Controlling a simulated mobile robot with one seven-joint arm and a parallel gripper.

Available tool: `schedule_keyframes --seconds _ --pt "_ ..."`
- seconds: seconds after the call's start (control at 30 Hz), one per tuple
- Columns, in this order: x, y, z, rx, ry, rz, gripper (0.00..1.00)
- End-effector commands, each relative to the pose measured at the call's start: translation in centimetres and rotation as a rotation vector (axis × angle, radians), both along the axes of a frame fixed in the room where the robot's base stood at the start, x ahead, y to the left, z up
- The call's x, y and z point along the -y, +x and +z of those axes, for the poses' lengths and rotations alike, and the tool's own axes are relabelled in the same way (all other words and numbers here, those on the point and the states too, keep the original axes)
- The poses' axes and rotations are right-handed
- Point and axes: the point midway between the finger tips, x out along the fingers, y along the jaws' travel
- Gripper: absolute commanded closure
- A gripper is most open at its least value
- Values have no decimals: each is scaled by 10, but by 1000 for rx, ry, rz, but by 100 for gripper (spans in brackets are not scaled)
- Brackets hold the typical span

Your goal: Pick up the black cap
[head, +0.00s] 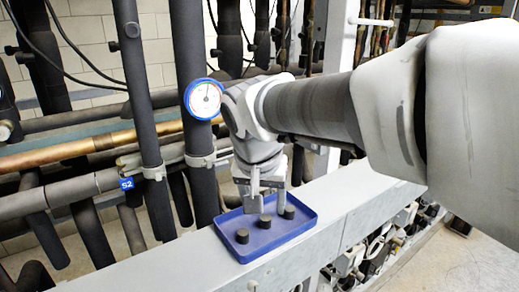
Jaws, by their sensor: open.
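Three small black caps sit in a shallow blue tray (306,219) on a grey beam. One is at the tray's left (242,236), one in the middle (265,221) and one at the right (289,212). They look alike, and I cannot tell which one the task means. My gripper (267,204) points down over the tray, its jaws open and empty. Its fingertips are close above or beside the middle and right caps. I cannot tell the exact height or whether they touch anything.
Dark vertical pipes and a round blue-rimmed gauge (205,98) stand close behind and left of my gripper. A copper pipe (83,149) runs across the left. The grey beam (341,212) is bare right of the tray. Valves and fittings lie below it.

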Motion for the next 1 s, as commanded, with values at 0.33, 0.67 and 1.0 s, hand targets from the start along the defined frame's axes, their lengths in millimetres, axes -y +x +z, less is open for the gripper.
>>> schedule_keyframes --seconds 0.33,0.67,1.0 --pt "2 14 -26 -2 0 -1 35" --pt "5 35 -61 0 -1 -1 35" --pt "5 36 -63 1 0 0 51"
